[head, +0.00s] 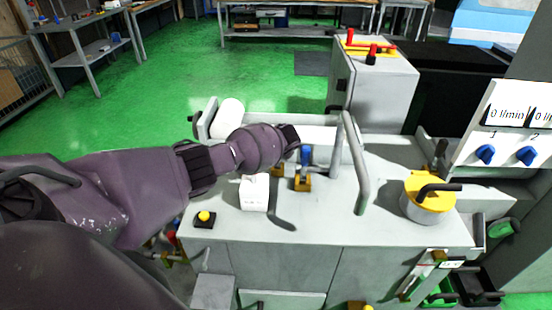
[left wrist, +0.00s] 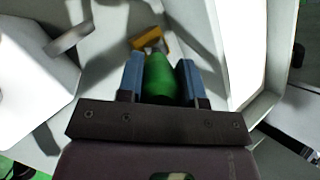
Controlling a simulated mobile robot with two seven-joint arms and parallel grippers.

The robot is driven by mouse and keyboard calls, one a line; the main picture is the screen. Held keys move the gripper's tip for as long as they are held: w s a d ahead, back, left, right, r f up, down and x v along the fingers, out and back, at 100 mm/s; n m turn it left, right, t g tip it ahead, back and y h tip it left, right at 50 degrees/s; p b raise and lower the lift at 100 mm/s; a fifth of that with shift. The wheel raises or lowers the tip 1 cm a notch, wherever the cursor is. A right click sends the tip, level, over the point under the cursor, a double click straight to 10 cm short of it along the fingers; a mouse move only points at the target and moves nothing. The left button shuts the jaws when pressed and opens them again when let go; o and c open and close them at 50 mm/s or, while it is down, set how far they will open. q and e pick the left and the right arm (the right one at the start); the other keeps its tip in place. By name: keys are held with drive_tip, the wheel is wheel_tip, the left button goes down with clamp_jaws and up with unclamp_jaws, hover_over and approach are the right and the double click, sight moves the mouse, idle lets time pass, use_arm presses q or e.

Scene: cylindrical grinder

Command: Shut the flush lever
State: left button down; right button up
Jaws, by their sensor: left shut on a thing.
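My left gripper (head: 305,156) reaches in from the left over the grey machine top. In the left wrist view its two blue fingers (left wrist: 161,82) are closed around a green lever handle (left wrist: 160,76), which I take to be the flush lever. The handle points toward the wrist. A yellow-orange base (left wrist: 150,38) shows beyond the handle, and a yellow base (head: 303,184) stands below the fingers in the head view. There the green handle is hidden by the gripper. My right gripper is not in view.
A white box-shaped block (head: 254,193) stands close below my left forearm. A grey bent pipe (head: 357,165) rises to the right of the gripper. A yellow-lidded pot (head: 428,198) with a black handle is farther right. A yellow button (head: 204,216) sits at the front left.

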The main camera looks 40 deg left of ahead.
use_arm(q)
drive_tip(key=g+b, duration=0.1)
drive_tip(key=w+a+g+h+b, duration=0.1)
drive_tip(key=shift+w+f+b, duration=0.2)
drive_tip(key=shift+w+b, duration=0.1)
drive_tip(key=shift+b, duration=0.1)
drive_tip(key=b, duration=0.1)
drive_tip(key=w+g+h+b, duration=0.1)
drive_tip(key=b, duration=0.1)
drive_tip(key=shift+w+a+r+m+g, duration=0.1)
drive_tip(key=shift+w+a+m+g, duration=0.05)
drive_tip(key=shift+a+m+g, duration=0.2)
drive_tip(key=shift+w+a+r+h+b, duration=0.2)
drive_tip(key=shift+h+b, duration=0.1)
drive_tip(key=shift+b, duration=0.1)
drive_tip(key=shift+r+g, duration=0.15)
drive_tip(key=shift+g, duration=0.1)
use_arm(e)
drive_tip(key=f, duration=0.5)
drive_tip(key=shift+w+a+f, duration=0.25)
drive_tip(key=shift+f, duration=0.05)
use_arm(q)
drive_tip(key=shift+w+r, duration=0.1)
drive_tip(key=shift+r, duration=0.1)
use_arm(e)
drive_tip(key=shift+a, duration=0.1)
